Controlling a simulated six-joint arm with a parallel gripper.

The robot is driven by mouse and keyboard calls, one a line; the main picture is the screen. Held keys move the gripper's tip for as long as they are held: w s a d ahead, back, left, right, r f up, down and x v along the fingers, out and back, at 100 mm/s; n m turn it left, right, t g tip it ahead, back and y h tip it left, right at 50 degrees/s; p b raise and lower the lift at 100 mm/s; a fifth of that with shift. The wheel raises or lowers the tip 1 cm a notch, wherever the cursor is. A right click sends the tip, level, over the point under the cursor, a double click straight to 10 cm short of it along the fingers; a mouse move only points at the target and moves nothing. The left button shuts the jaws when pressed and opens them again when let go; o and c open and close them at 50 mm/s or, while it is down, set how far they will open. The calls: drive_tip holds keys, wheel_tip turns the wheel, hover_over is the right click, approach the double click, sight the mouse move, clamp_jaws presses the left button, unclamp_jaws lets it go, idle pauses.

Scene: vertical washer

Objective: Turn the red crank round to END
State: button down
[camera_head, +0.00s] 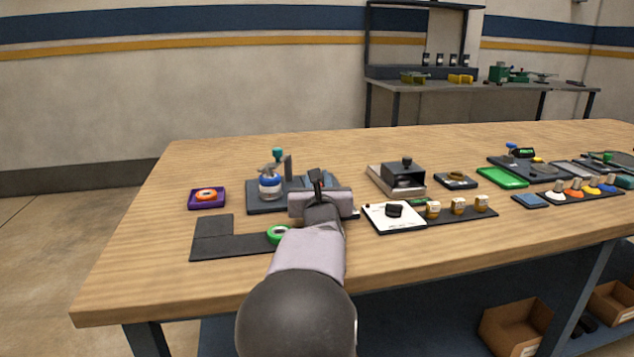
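No red crank or END mark shows clearly; my arm and gripper hide part of the bench's middle left. My gripper (318,180) is over the right part of a dark base plate (257,205). Its fingers point away from the camera and look close together. Whether they hold anything is too small to tell. A blue-grey part (329,181) shows just behind the fingers, mostly hidden. On the plate's left stand a clear jar with a blue band (269,187) and a teal-topped post (278,156).
A purple tray (206,204) with an orange ring is at the left. A green ring (279,234) lies on a dark L-shaped mat (225,244) beside my arm. A white dial panel (395,223) and a black box (403,175) stand right. The bench's front left is clear.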

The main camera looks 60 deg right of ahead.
drive_tip(key=c, duration=1.6)
unclamp_jaws()
drive_tip(key=shift+o, duration=0.2)
drive_tip(key=shift+v, duration=3.65)
